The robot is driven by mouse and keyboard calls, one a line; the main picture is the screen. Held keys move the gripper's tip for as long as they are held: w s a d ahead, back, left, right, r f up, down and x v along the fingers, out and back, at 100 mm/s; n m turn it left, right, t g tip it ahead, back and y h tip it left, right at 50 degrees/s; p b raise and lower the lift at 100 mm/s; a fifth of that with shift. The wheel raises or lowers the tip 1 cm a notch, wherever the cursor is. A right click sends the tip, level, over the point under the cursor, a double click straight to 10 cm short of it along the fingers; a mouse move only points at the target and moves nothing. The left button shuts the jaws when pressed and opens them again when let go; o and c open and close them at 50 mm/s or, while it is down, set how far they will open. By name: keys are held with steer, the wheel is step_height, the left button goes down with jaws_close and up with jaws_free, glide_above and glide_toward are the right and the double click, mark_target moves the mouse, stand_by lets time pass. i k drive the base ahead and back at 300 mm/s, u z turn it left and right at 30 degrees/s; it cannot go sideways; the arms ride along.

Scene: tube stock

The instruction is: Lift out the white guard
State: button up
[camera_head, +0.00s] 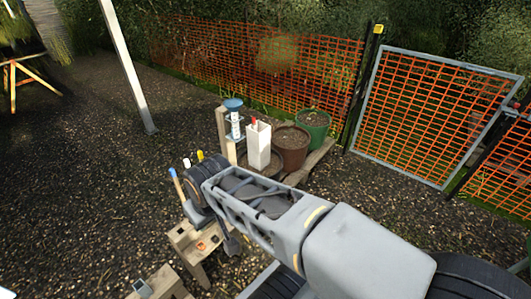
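A white square upright tube (258,150), which looks like the white guard, stands by the pots near the middle of the view. A red tip (253,121) shows at its open top. My grey arm reaches from the lower right to the middle, in front of and below the tube. The end of the arm is hidden behind its own links, so I cannot make out the gripper's fingers. No contact between my arm and the white tube shows.
A brown pot (291,149) and a green pot (314,126) stand right of the tube. A blue-topped clear cylinder (235,122) is at its left. A wooden stand (196,244) and coloured-tipped sticks (175,183) are close to my arm. Orange mesh fencing (215,46) runs behind; open gravel lies left.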

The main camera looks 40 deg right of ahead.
mark_target(258, 135)
steer(key=z, duration=0.95)
steer(key=i, duration=0.25)
steer(key=z, duration=0.3)
steer(key=k, duration=0.45)
steer(key=z, duration=0.75)
steer(key=i, duration=1.35)
steer(key=u, duration=0.85)
steer(key=i, duration=0.75)
steer(key=u, duration=0.65)
